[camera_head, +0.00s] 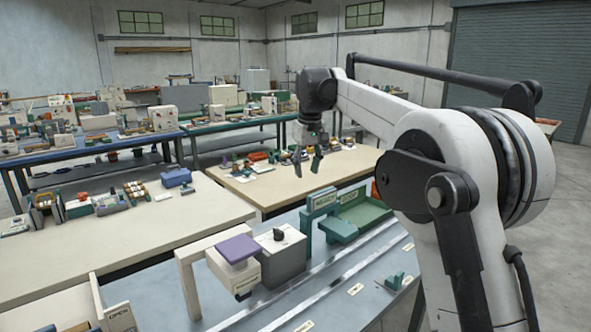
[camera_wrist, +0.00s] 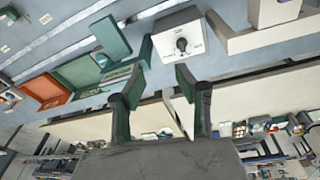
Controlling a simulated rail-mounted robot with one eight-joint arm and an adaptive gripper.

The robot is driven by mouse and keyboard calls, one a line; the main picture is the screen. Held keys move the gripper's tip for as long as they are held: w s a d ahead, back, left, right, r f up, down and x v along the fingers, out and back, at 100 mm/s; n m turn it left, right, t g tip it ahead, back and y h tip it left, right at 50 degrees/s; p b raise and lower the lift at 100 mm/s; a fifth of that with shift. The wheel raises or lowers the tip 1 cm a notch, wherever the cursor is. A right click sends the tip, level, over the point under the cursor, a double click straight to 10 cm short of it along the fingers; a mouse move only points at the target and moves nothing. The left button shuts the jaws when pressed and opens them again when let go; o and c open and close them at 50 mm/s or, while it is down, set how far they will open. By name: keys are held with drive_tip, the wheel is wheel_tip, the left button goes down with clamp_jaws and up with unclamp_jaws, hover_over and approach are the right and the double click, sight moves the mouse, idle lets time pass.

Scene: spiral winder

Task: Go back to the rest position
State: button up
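My gripper (camera_head: 308,158) hangs at the end of my raised arm, pointing down above the far side of the blue-grey bench. Its two dark fingers are spread apart with nothing between them. In the wrist view my gripper (camera_wrist: 164,68) is also open and empty. A grey box with a black knob (camera_head: 279,262) stands on the bench, below and apart from the fingers; it also shows in the wrist view (camera_wrist: 190,20). Next to it is a pale unit with a purple top (camera_head: 238,250).
A green frame with a sign (camera_head: 309,228) and a green tray (camera_head: 372,217) stand at the bench's back. An orange tray (camera_wrist: 45,88) lies beside the green one. Metal rails cross the bench. A beige table (camera_head: 140,232) at left holds small parts. The air around my gripper looks clear.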

drive_tip(key=s+d+r+m+t, duration=0.15)
drive_tip(key=s+d, duration=0.45)
drive_tip(key=s, duration=0.6)
drive_tip(key=s+d+r+m+t, duration=0.15)
drive_tip(key=s+d, duration=0.35)
drive_tip(key=s, duration=0.7)
drive_tip(key=s+d+f+m+t, duration=0.1)
drive_tip(key=s+d+f, duration=0.2)
drive_tip(key=s+f, duration=0.65)
drive_tip(key=s+d+f+m+t, duration=0.1)
drive_tip(key=s+d+f+m, duration=0.15)
drive_tip(key=s+f, duration=0.75)
drive_tip(key=w+a+r+n+g, duration=0.2)
drive_tip(key=w+a+r+n, duration=0.1)
drive_tip(key=w+r, duration=1.1)
drive_tip(key=w+a+r+n+g+p, duration=0.1)
drive_tip(key=w+a+r, duration=0.2)
drive_tip(key=w, duration=0.4)
drive_tip(key=w+a+r+n+p, duration=0.1)
drive_tip(key=w+a+r, duration=0.2)
drive_tip(key=w, duration=0.5)
drive_tip(key=n+g+p, duration=0.2)
drive_tip(key=n+g, duration=0.2)
hover_over(279, 230)
wheel_tip(279, 230, down, 16)
wheel_tip(279, 230, down, 13)
drive_tip(key=shift+s+f+p, duration=0.1)
drive_tip(key=shift+f+p, duration=0.05)
drive_tip(key=shift+p, duration=0.4)
